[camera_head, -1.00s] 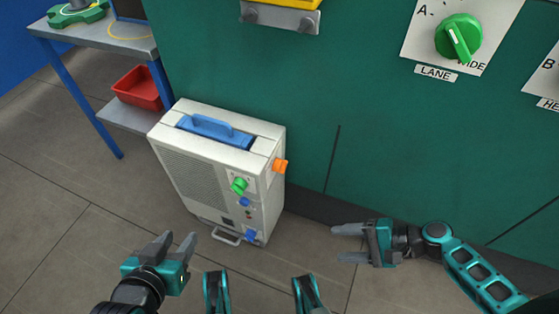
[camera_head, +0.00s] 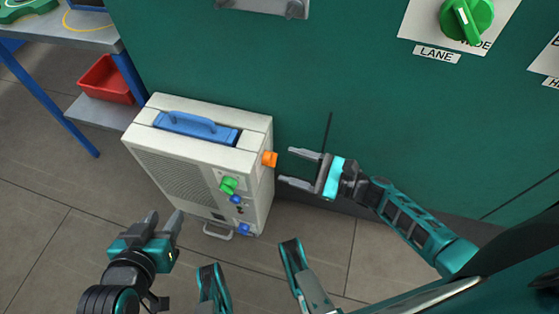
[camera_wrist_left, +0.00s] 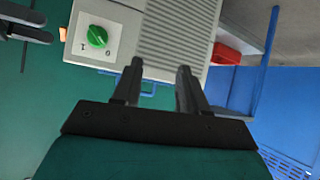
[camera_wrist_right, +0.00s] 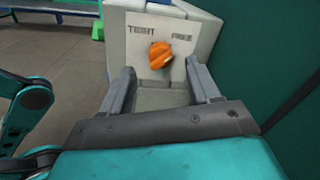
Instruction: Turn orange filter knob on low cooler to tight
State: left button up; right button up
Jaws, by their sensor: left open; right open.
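The low cooler (camera_head: 195,160) is a white box on the floor against the green wall, with a blue handle on top. The orange filter knob (camera_head: 269,159) sticks out of its right side. In the right wrist view the orange knob (camera_wrist_right: 160,56) sits below the printed words TIGHT and FREE, ahead of and between my fingers. My right gripper (camera_head: 286,166) is open, just right of the knob and apart from it, fingers pointing at it. My left gripper (camera_head: 165,222) is open and empty in front of the cooler; its fingers also show in the left wrist view (camera_wrist_left: 158,80).
The cooler's front has a green knob (camera_head: 228,185) and small blue knobs (camera_head: 243,228). A blue-legged table with a red bin (camera_head: 107,79) stands at left. A large green LANE knob (camera_head: 466,20) is on the wall. Floor in front is clear.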

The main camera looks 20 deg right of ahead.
aim_at(270, 159)
jog(key=shift+x, duration=2)
jog(key=shift+c, duration=0.2)
jog(key=c, duration=0.9)
